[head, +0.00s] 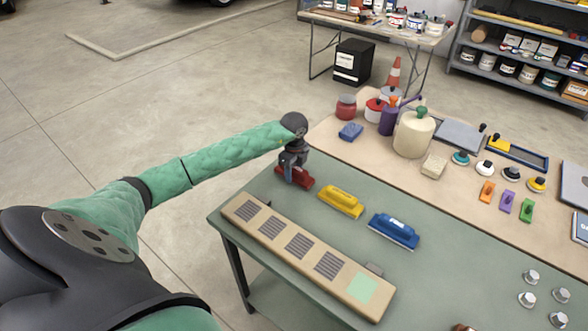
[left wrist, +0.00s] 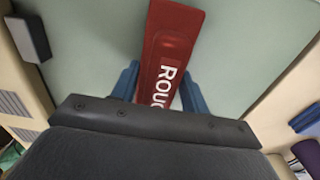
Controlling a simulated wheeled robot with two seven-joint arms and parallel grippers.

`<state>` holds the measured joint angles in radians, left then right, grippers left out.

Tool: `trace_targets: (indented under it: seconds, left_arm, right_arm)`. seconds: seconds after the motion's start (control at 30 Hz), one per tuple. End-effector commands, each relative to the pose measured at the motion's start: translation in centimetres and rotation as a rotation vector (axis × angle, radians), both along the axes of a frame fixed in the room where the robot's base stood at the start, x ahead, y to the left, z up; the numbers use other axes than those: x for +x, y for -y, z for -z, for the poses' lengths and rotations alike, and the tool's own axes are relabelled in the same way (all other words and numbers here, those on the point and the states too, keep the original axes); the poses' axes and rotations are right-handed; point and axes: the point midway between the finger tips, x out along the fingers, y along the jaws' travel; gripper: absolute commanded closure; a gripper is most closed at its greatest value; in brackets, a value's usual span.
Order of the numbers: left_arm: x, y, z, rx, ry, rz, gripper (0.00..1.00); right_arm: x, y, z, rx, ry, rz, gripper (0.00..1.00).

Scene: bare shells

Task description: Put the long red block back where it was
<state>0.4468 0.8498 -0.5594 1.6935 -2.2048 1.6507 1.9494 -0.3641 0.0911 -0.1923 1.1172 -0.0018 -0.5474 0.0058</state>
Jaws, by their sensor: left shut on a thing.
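The long red block (head: 297,182) is at the far left part of the green table (head: 330,178), in line with a yellow block (head: 341,201) and a blue block (head: 394,231). My left gripper (head: 294,170) is above it and shut on it. In the left wrist view the red block (left wrist: 172,50), with white lettering partly hidden, lies between the blue fingers (left wrist: 158,88). I cannot tell whether it touches the table. A beige board (head: 237,213) with several dark striped patches and one pale green square (head: 361,288) lies along the table's near left edge. My right gripper is not in view.
A beige counter (head: 335,136) behind holds a cream canister (head: 413,134), jars, stamps, and small orange, purple and green blocks. Several metal knobs (head: 532,276) stand at the right. A small grey block (head: 375,269) is by the board. The green table's middle is clear.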

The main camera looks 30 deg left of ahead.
Motion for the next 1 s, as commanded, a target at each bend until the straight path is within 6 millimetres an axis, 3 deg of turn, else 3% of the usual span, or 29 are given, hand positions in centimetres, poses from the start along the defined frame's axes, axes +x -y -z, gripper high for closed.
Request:
trace_targets:
  seconds: [0.47,0.5,0.57,1.0]
  left_arm:
    - [0.01,0.01,0.49,0.000,0.000,0.000,0.73]
    - [0.00,0.02,0.42,0.000,0.000,0.000,0.47]
    - [0.00,0.02,0.42,0.000,0.000,0.000,0.35]
    - [0.00,0.02,0.07,0.000,0.000,0.000,0.33]
  right_arm:
    - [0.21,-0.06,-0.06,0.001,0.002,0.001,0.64]
    - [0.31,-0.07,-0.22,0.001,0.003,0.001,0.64]
    - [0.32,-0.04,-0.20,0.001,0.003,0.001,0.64]
    - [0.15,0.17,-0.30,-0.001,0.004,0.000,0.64]
